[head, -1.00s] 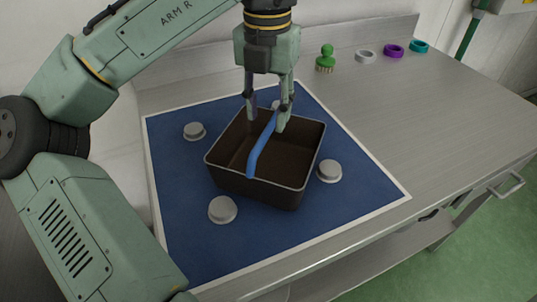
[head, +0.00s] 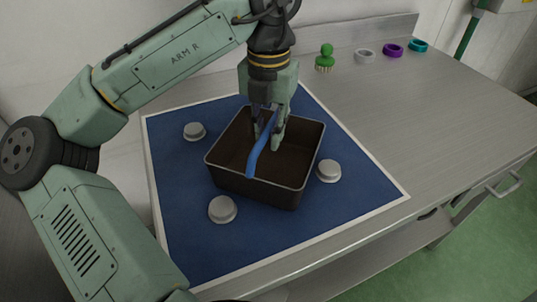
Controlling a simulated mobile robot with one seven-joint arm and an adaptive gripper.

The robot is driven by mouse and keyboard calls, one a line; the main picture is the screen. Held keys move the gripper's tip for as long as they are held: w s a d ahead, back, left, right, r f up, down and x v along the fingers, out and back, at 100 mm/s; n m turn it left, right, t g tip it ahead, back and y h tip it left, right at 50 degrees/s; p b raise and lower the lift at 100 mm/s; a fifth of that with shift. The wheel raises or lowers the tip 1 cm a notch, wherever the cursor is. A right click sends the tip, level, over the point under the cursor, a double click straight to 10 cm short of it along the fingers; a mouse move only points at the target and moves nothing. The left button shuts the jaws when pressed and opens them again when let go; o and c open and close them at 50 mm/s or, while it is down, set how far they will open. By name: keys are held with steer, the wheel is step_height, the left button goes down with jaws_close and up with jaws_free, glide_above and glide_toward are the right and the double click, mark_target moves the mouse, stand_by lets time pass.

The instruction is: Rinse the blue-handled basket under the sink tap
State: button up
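The basket is a dark brown open box (head: 255,188) with a blue handle (head: 260,150) arching over it. It sits on a blue mat with a pale border (head: 180,235) on a steel counter. My gripper (head: 267,140) points down over the basket's back part, its fingers on either side of the handle. The fingers look apart, and I cannot tell whether they touch the handle. No sink or tap shows in this view.
Several grey round knobs, such as the front left one (head: 222,209) and the right one (head: 329,170), stand on the mat around the basket. A green brush (head: 325,58), a grey ring (head: 365,55), a purple ring (head: 392,50) and a teal ring (head: 417,46) lie at the back. The right counter is clear.

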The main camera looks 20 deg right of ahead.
jaws_close()
steer(key=shift+r, duration=0.1)
stand_by(0.5)
